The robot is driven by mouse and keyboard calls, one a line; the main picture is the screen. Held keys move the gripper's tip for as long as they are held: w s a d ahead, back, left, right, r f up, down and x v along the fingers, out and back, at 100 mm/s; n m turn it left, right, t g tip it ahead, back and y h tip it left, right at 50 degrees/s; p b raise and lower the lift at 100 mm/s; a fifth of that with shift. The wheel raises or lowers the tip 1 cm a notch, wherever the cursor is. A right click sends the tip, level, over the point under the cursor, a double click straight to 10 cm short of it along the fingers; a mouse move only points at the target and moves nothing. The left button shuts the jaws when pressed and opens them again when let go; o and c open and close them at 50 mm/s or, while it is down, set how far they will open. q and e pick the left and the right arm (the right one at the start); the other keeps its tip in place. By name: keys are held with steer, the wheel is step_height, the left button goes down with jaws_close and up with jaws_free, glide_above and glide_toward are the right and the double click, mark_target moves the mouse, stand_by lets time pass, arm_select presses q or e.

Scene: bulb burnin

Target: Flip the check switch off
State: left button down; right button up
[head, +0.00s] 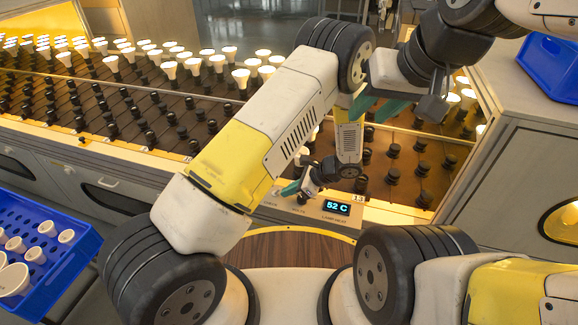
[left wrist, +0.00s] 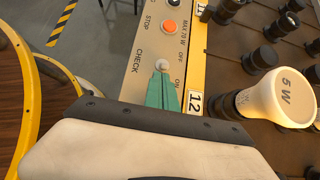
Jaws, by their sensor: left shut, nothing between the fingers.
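The check switch (left wrist: 162,65) is a small pale knob on a cream control strip (left wrist: 145,87), between the CHECK label and the ON and OFF labels. Which way its lever leans I cannot tell. My left gripper (left wrist: 160,78) has its green fingers together and empty, with the tips right at the switch; whether they touch it is unclear. In the head view my left gripper (head: 290,188) is low over the strip, and its arm and hand cover part of it. My right gripper (head: 377,107) hangs above the rack at the right with its green fingers apart and empty.
A lamp heat display (head: 337,207) reads 52 C. An orange STOP button (left wrist: 171,26) is farther along the strip. A 5 W bulb (left wrist: 277,96) stands close right of the left fingers. Racks of bulbs and sockets fill the back. A blue tray (head: 75,262) holds white pieces.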

mark_target(278, 190)
arm_select(q)
steer(key=shift+w+a+r+g+h, duration=0.1)
steer(key=shift+a+r+g+h, duration=0.25)
steer(key=shift+h, duration=0.45)
steer(key=shift+w+a+r+g+h, duration=0.15)
steer(key=shift+a+r+g+h, duration=0.3)
steer(key=shift+h, duration=0.75)
steer(key=h, duration=0.1)
steer(key=a+g+h, duration=0.1)
steer(key=h, duration=0.1)
steer(key=a+r+h, duration=0.1)
steer(key=shift+w+a+h, duration=0.1)
steer(key=shift+w+h, duration=0.25)
steer(key=shift+h, duration=0.05)
steer(key=shift+r, duration=0.75)
